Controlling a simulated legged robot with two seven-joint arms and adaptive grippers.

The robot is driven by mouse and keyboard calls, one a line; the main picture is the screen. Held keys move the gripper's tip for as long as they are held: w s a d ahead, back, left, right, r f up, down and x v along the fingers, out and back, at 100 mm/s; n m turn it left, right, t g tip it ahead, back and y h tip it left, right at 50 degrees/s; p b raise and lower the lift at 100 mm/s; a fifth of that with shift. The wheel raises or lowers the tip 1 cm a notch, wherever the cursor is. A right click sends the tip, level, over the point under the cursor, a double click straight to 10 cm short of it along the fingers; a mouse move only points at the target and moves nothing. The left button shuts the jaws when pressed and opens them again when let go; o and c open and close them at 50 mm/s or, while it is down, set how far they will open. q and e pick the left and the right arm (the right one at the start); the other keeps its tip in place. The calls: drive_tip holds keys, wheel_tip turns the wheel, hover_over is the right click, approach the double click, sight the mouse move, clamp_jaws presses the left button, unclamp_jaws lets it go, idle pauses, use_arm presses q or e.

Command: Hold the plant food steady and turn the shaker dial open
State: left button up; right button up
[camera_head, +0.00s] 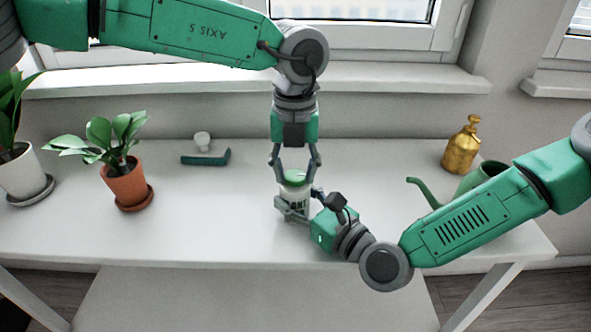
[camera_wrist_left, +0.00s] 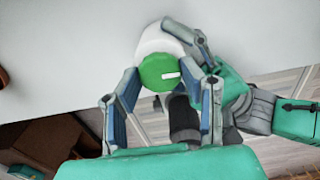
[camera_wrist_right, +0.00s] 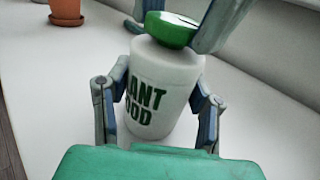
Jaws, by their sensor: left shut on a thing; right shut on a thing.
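The plant food (camera_head: 296,206) is a white shaker bottle with dark green lettering, upright on the white table. Its green dial (camera_head: 293,178) is on top. My right gripper (camera_head: 297,208) is shut on the bottle's body from the right front; the body also shows between the fingers in the right wrist view (camera_wrist_right: 165,90). My left gripper (camera_head: 294,168) comes down from above, its fingers shut around the green dial. In the left wrist view the dial (camera_wrist_left: 160,72) shows a white mark pointing right. The fingers hide parts of the dial's sides.
A small plant in a terracotta pot (camera_head: 126,184) and a white pot (camera_head: 22,172) stand on the left. A dark green tool (camera_head: 206,158) lies at the back. A gold sprayer (camera_head: 461,150) and a green watering can (camera_head: 482,176) stand on the right. The front left table is clear.

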sight(295, 174)
use_arm(q)
drive_tip(key=shift+w+a, duration=0.15)
drive_tip(key=shift+w, duration=0.1)
use_arm(e)
drive_tip(key=shift+s+a, duration=0.1)
drive_tip(key=shift+s, duration=0.05)
use_arm(q)
drive_tip(key=o, duration=1.1)
drive_tip(key=shift+o, duration=0.3)
drive_tip(key=shift+s, duration=0.1)
wheel_tip(295, 174, up, 12)
use_arm(e)
drive_tip(key=o, duration=1.3)
drive_tip(key=shift+w, duration=0.2)
